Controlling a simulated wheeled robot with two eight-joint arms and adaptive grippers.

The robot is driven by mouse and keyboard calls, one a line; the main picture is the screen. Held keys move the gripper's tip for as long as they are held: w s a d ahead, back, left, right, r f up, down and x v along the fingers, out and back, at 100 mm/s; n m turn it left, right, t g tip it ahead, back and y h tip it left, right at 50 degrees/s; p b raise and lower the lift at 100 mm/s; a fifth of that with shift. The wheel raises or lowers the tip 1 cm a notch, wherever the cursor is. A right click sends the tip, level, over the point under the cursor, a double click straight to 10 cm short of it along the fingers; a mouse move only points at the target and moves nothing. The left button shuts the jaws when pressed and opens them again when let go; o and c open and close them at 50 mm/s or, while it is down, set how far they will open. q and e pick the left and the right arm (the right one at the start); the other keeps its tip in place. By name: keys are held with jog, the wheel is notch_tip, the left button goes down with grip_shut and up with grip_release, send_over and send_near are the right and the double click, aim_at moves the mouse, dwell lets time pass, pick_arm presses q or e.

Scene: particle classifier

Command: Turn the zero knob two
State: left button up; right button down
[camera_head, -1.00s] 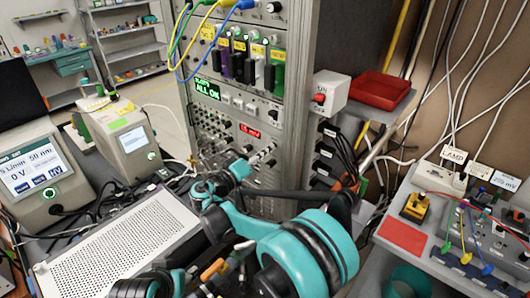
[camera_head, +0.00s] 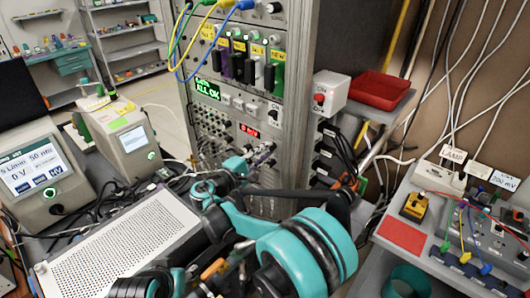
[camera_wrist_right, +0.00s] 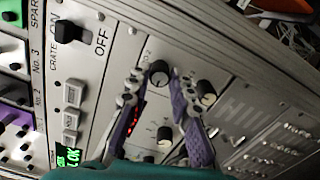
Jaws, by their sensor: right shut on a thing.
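My right gripper (camera_wrist_right: 157,76) has its two purple-padded fingers on either side of a small black knob (camera_wrist_right: 158,69) with a pale face, shut on it. I take this as the zero knob; its label is partly hidden. In the head view my right gripper (camera_head: 262,156) reaches the rack's lower panel, where its own body hides the knob. A red-lit display (camera_head: 249,130) sits just above; in the wrist view the display (camera_wrist_right: 137,117) is partly covered by a finger.
Other knobs (camera_wrist_right: 206,94) lie close beside the fingers. The rack (camera_head: 297,100) also carries a crate ON/OFF switch (camera_wrist_right: 70,31) and cables. A perforated metal box (camera_head: 125,240) stands at left. A red tray (camera_head: 380,90) is at right.

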jog(key=shift+n, duration=0.6)
jog(key=c, duration=1.3)
grip_release()
jog(key=shift+c, duration=0.2)
jog(key=v, duration=0.7)
jog(key=shift+s+a, duration=0.2)
jog(key=shift+s, duration=0.05)
jog(key=shift+d, duration=0.1)
